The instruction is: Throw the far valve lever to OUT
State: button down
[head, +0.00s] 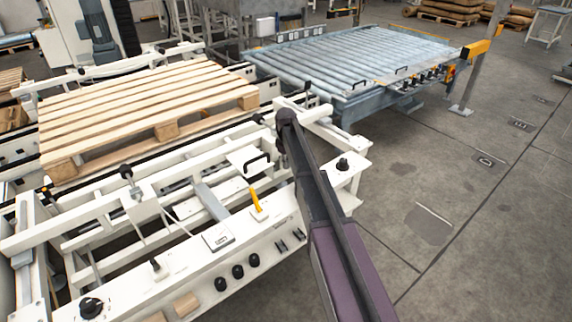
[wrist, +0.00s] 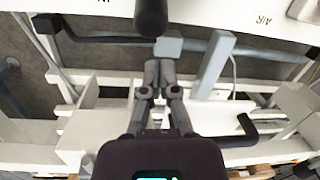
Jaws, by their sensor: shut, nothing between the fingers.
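In the wrist view, a black rounded lever grip (wrist: 151,16) hangs in from the top edge, in front of a white panel with a small dark label to its left. It appears to be a valve lever, but its base and throw position are out of frame. My gripper (wrist: 152,72) is shut and empty, its fingertips just below the grip in the picture with a small gap showing. Depth between them is hard to judge. In the head view my arm (head: 310,185) reaches over the white machine frame, and the gripper itself cannot be made out there.
A black handle bar (wrist: 100,38) and a grey bracket (wrist: 214,63) lie close to the fingers. In the head view, a yellow lever (head: 256,205) and black knobs (head: 237,271) sit on the near panel. A wooden pallet (head: 130,105) lies left and a roller conveyor (head: 350,60) behind.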

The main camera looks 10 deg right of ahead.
jog(key=shift+s+d+r+p, duration=0.2)
jog(key=shift+s+d+p, duration=0.15)
jog(key=shift+s+d, duration=0.35)
jog(key=shift+s+d+r+p, duration=0.2)
jog(key=shift+s+d+p, duration=0.1)
jog(key=shift+s+d, duration=0.35)
